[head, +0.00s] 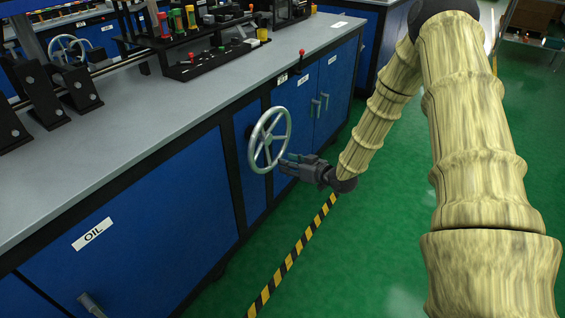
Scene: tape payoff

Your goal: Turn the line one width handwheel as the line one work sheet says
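A pale metal spoked handwheel (286,117) stands out from the front of the blue cabinet, below the grey bench top. My gripper (287,165) is at the lower right of this wheel, with its dark fingers pointing left towards the rim. From here I cannot tell whether the fingers touch the rim, or whether they are open or shut. I cannot read any label naming line one, and no readable work sheet shows.
The grey bench top (150,120) carries black brackets (76,88) and a rack of coloured parts (190,18). A red-knobbed lever (301,53) stands at its edge. Green floor (350,270) with a striped line (290,260) is clear.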

